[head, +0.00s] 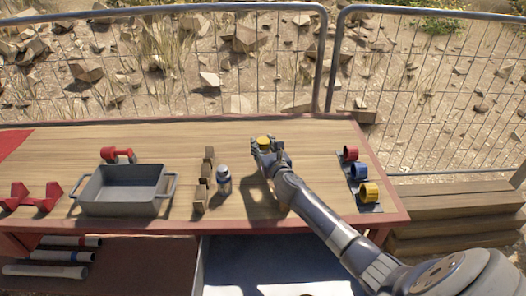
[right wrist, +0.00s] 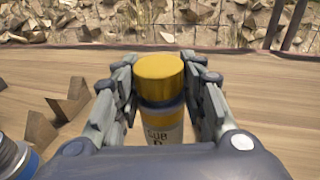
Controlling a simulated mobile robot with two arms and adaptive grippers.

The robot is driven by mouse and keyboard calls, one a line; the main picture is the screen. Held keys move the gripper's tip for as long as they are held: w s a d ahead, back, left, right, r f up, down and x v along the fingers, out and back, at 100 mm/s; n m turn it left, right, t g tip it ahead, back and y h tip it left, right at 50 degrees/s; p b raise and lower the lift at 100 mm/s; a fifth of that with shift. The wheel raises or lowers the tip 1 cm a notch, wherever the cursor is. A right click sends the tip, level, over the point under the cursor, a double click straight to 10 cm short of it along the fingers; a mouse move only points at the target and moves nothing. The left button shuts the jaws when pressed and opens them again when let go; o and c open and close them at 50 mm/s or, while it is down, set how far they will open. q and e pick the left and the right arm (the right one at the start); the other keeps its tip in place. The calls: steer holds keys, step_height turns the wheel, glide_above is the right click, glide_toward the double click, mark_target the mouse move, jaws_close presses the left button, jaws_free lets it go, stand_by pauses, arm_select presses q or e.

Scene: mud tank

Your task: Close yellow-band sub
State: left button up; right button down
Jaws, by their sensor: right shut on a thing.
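My right gripper (head: 268,152) is shut around an upright pale cylinder (right wrist: 163,123) with a yellow band and a yellow top. The yellow top (head: 264,140) also shows in the head view, above the fingers. In the right wrist view, the fingers (right wrist: 165,95) flank the cylinder on both sides. Dark lettering shows on its lower side, partly cut off. Its base is hidden behind the gripper, so I cannot tell whether it touches the table. A yellow ring-shaped piece (head: 369,192) sits on a dark strip at the table's right. My left gripper is out of view.
A blue-banded cylinder (head: 223,181) stands left of my right gripper, beside wooden blocks (head: 203,180). A grey tray (head: 125,190) and red stands (head: 30,198) are farther left. Red (head: 350,153) and blue (head: 358,170) ring pieces line the right. The table's back middle is clear.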

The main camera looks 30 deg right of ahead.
steer(key=shift+f, duration=0.9)
steer(key=shift+f, duration=0.1)
steer(key=c, duration=1.4)
jaws_free()
steer(key=shift+f, duration=0.2)
steer(key=shift+c, duration=0.2)
steer(key=o, duration=0.5)
steer(key=shift+r, duration=0.1)
steer(key=shift+c, duration=0.2)
steer(key=shift+r, duration=0.2)
steer(key=shift+s+a+f, duration=0.1)
steer(key=shift+s+a, duration=0.05)
steer(key=shift+s, duration=0.15)
steer(key=v, duration=1.1)
steer(key=shift+s, duration=0.2)
